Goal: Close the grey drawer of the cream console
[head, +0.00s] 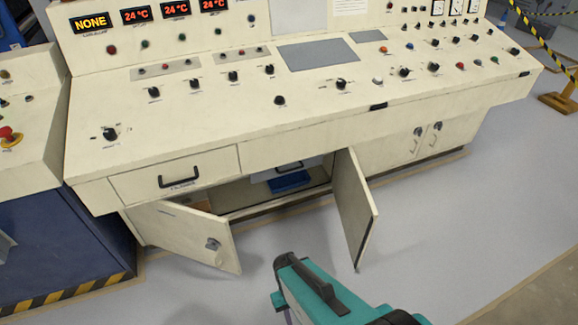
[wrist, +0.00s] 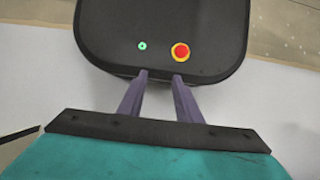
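The cream console (head: 210,110) fills the upper left and middle of the head view. Under its worktop is an open cabinet. Inside it, a grey drawer front (head: 288,167) with a dark handle is partly visible above a blue object (head: 290,181). How far that drawer stands out is hard to tell. A cream drawer (head: 140,185) with a black handle sits above the left door and looks flush. My gripper (wrist: 159,77) shows two purple-grey fingers apart with nothing between them. In the head view its teal wrist is at bottom centre, away from the console, with the fingers mostly hidden.
The left cabinet door (head: 185,235) and right cabinet door (head: 354,208) stand open into the room, flanking the opening. A blue cabinet with a striped edge (head: 70,295) is at left. Grey floor (head: 450,220) is clear at right. A yellow barrier base (head: 558,102) stands far right.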

